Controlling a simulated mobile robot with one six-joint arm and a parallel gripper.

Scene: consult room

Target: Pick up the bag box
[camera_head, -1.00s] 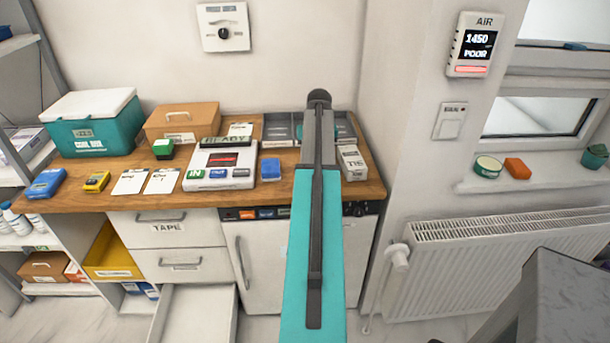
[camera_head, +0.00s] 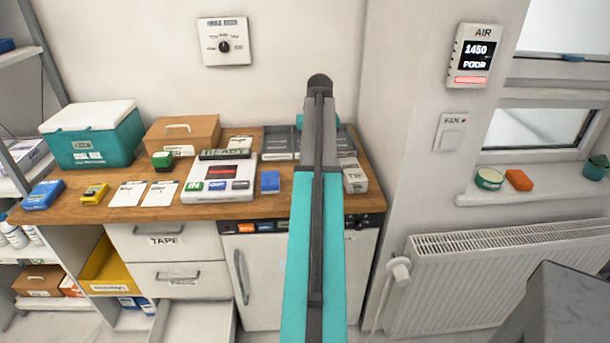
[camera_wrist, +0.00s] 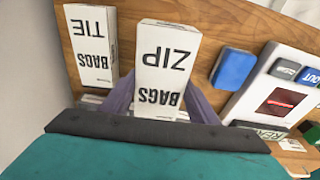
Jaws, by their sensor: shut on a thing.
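A white box marked ZIP BAGS (camera_wrist: 163,62) stands between the two fingers of my gripper (camera_wrist: 162,98) in the wrist view. The fingers are shut on its sides, and the box's lettering appears upside down. A similar white box marked TIE BAGS (camera_wrist: 92,45) is to its left, apart from the fingers. In the head view, the TIE box (camera_head: 354,178) shows at the counter's right end. My arm hides the ZIP box and the fingertips there.
The wooden counter (camera_head: 75,212) holds a white device (camera_head: 222,172), a blue block (camera_head: 270,182), a brown box (camera_head: 182,136), a teal cool box (camera_head: 95,145) and dark trays (camera_head: 278,143). A wall is close on the counter's right. A drawer below (camera_head: 195,318) is open.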

